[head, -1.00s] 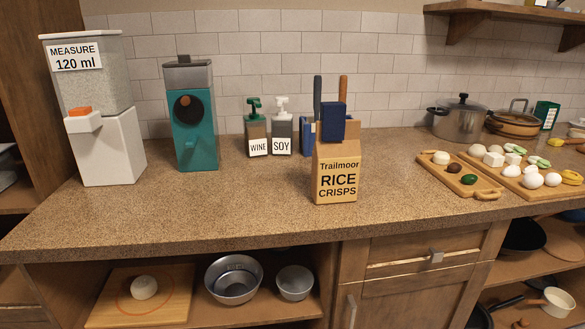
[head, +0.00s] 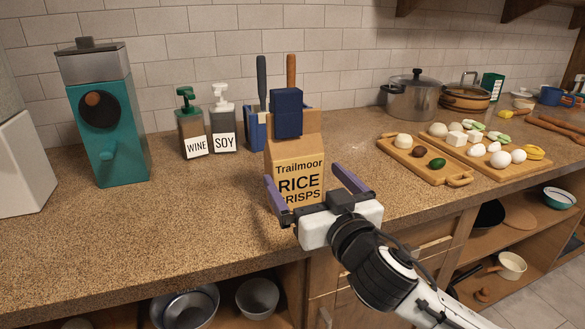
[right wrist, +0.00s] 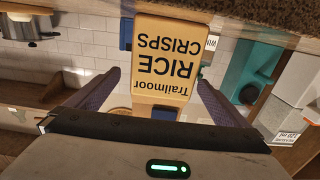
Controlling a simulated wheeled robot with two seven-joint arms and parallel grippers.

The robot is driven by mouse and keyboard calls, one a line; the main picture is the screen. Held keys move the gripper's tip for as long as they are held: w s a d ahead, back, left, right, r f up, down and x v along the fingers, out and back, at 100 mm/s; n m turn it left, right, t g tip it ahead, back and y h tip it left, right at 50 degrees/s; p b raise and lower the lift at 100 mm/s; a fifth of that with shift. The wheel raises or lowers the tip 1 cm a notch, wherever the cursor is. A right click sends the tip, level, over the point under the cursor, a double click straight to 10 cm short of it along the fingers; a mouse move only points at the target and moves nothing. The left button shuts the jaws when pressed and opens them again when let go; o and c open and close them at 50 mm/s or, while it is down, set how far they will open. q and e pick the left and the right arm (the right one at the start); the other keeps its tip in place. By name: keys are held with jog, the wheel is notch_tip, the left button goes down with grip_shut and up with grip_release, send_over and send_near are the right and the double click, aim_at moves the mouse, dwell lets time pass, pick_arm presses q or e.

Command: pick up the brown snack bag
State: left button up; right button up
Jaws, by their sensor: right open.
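The brown snack bag (head: 297,149), lettered Trailmoor Rice Crisps, stands upright on the speckled counter. A dark blue block-like piece (head: 288,113) sits at its top. The bag also shows upside down in the right wrist view (right wrist: 168,48). My right gripper (head: 302,176) is open and empty in front of the bag's lower part, which it partly hides. Its two purple fingers point at the bag, one toward each side; the space between them shows in the right wrist view (right wrist: 159,78). I cannot tell whether the fingertips reach past the bag's front face. My left gripper is not in view.
A blue holder (head: 256,130) with upright handles stands close behind the bag. The wine bottle (head: 190,125) and soy bottle (head: 222,122) stand to its left, near a teal machine (head: 108,125). A food board (head: 458,181) lies to the right.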

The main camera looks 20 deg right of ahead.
aim_at(299, 172)
jog(key=shift+w+a+r+p, duration=0.1)
jog(key=shift+w+a+p, duration=0.1)
jog(key=shift+w, duration=1.25)
jog(key=shift+w+a+p, duration=0.15)
jog(key=shift+w+a, duration=0.05)
jog(key=shift+w, duration=1.25)
jog(key=c, duration=1)
jog(key=shift+r, duration=0.15)
jog(key=shift+c, duration=1)
